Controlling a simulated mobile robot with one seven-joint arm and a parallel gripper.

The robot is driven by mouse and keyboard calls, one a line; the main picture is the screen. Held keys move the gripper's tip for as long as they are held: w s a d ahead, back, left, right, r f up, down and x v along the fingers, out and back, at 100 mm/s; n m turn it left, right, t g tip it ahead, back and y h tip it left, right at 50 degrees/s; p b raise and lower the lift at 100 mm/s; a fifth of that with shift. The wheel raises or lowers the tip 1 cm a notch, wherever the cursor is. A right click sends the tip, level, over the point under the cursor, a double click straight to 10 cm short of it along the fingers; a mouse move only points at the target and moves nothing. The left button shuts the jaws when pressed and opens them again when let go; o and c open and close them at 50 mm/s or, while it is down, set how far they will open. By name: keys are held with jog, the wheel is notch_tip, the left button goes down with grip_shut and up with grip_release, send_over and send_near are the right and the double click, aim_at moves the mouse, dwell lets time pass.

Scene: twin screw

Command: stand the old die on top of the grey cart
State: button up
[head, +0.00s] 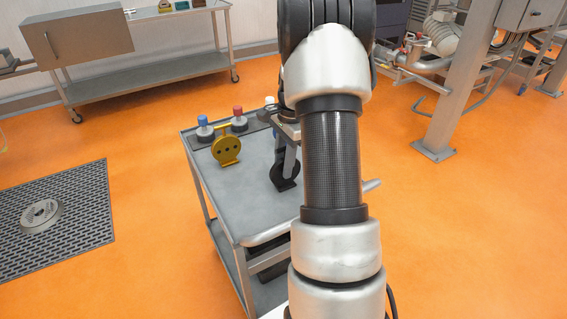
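The grey cart (235,198) stands left of my arm with its top in view. A dark, round die (285,178) is upright at the cart top, partly hidden by my gripper and arm. I take it as the old die, though no label is readable. My gripper (288,150) points down at its upper part, and one finger overlaps it in the picture. The other finger is hidden, so I cannot tell whether the grip is closed. Whether the dark die's foot touches the cart top is also unclear.
At the cart's back edge are a blue-topped part (203,127) and a red-topped part (239,119). A round metal piece (42,214) lies on the dark floor mat (80,228). The cart's front-left top is clear. Steel machine legs (458,90) stand at right.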

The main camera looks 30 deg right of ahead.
jog(key=r, duration=0.4)
jog(key=d+r+p, duration=0.1)
jog(key=r, duration=0.3)
jog(key=r+p, duration=0.1)
jog(key=r, duration=0.3)
jog(key=shift+d+r, duration=0.1)
jog(key=shift+d, duration=0.15)
